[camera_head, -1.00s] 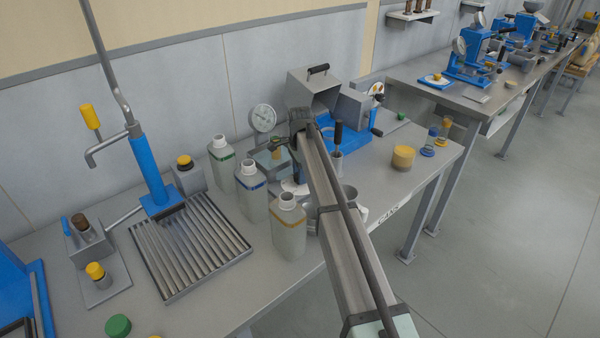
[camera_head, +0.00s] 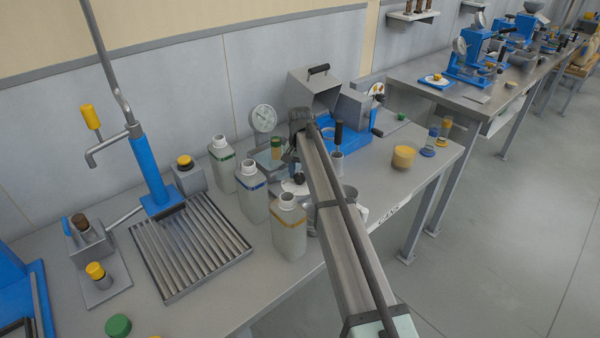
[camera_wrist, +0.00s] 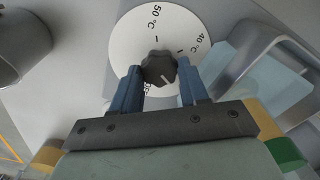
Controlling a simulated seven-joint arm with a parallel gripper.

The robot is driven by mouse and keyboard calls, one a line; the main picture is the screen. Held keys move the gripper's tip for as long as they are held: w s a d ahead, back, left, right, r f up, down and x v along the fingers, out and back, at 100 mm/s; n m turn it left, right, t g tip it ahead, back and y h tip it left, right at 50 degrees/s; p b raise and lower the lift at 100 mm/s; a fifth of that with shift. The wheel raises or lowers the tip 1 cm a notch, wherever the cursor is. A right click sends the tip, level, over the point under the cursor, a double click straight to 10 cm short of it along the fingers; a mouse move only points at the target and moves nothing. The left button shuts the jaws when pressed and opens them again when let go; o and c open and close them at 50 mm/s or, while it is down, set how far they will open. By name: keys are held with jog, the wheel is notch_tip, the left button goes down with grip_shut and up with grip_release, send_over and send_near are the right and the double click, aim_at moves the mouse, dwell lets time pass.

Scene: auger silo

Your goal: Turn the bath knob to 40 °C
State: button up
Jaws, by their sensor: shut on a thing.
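The bath knob (camera_wrist: 158,67) is black and lobed, with a white pointer line, on a round white dial (camera_wrist: 128,42). In the wrist view the 50 °C label is at the dial's upper left and the 40 °C label at its right. A third label low on the dial is partly hidden. The pointer line is toward the lower side of the knob, away from the 40 °C label. My gripper (camera_wrist: 160,80) is shut on the knob, with one blue finger on each side. In the head view my arm partly covers the dial (camera_head: 292,187).
Several white bottles, one with an orange band (camera_head: 288,228), stand left of my arm. A gauge (camera_head: 263,118) stands behind. A blue machine (camera_head: 345,140) and a yellow tub (camera_head: 403,157) are to the right. A clear-walled blue container (camera_wrist: 262,75) is close beside the dial.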

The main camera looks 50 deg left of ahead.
aim_at(299, 175)
jog(key=n, duration=0.4)
jog(key=shift+n, duration=0.3)
jog(key=n, duration=0.3)
jog(key=shift+s+n, duration=0.1)
jog(key=shift+n, duration=0.3)
jog(key=n, duration=0.3)
jog(key=shift+n, duration=2)
jog(key=o, duration=1.1)
jog(key=shift+c, duration=0.2)
notch_tip(299, 175, up, 14)
